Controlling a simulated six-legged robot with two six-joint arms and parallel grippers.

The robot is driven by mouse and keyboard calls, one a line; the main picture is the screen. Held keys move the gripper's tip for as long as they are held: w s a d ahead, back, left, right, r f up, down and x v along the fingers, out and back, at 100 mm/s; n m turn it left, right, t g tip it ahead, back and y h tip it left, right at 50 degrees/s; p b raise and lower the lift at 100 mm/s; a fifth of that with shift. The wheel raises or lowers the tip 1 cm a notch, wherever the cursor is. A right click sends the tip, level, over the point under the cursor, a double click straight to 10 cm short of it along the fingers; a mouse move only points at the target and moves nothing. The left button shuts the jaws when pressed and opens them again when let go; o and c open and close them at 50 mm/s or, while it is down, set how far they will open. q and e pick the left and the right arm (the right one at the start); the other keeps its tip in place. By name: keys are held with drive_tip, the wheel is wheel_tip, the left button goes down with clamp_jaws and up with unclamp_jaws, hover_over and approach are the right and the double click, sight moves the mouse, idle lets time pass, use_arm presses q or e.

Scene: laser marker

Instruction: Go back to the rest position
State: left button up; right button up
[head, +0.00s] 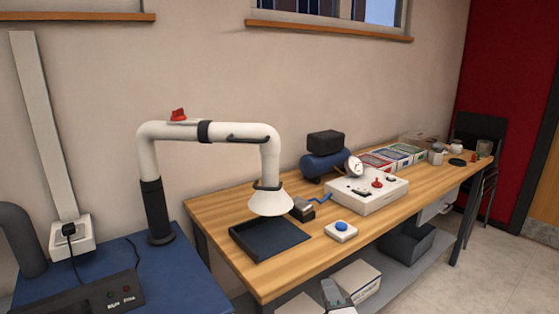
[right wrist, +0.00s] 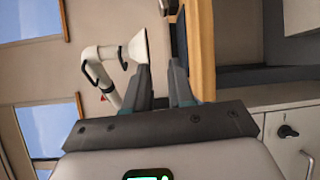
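My right gripper (head: 333,292) shows small at the bottom of the head view, in front of the wooden workbench (head: 270,280) and below its top. In the right wrist view its two dark fingers (right wrist: 160,78) stand apart with nothing between them, so it is open and empty. My left gripper is in neither view.
A white extraction arm (head: 215,131) with a cone hood (head: 270,203) hangs over a dark tray (head: 270,240). A blue button box (head: 341,231), a white control box (head: 368,194) and a compressor (head: 325,165) stand on the bench. White boxes (head: 357,279) sit below, close to my right gripper.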

drive_tip(key=s+d+f+m+g+p, duration=0.3)
drive_tip(key=s+f+g, duration=0.2)
drive_tip(key=f, duration=0.6)
drive_tip(key=s+d+f+m+g+p, duration=0.25)
drive_tip(key=s+f+m+g, duration=0.2)
drive_tip(key=f, duration=0.75)
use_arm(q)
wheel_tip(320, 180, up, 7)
use_arm(e)
drive_tip(key=s+a+f+m+g+y, duration=0.1)
drive_tip(key=s+a+f+m+g, duration=0.1)
drive_tip(key=s+m, duration=0.5)
drive_tip(key=s+a+f+m+g+y, duration=0.1)
drive_tip(key=s+f+m+g, duration=0.3)
drive_tip(key=s+m, duration=0.4)
drive_tip(key=s+a+g, duration=0.1)
drive_tip(key=s, duration=0.1)
drive_tip(key=shift+s+f, duration=0.4)
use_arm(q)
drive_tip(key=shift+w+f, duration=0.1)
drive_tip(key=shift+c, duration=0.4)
use_arm(e)
drive_tip(key=shift+g, duration=0.25)
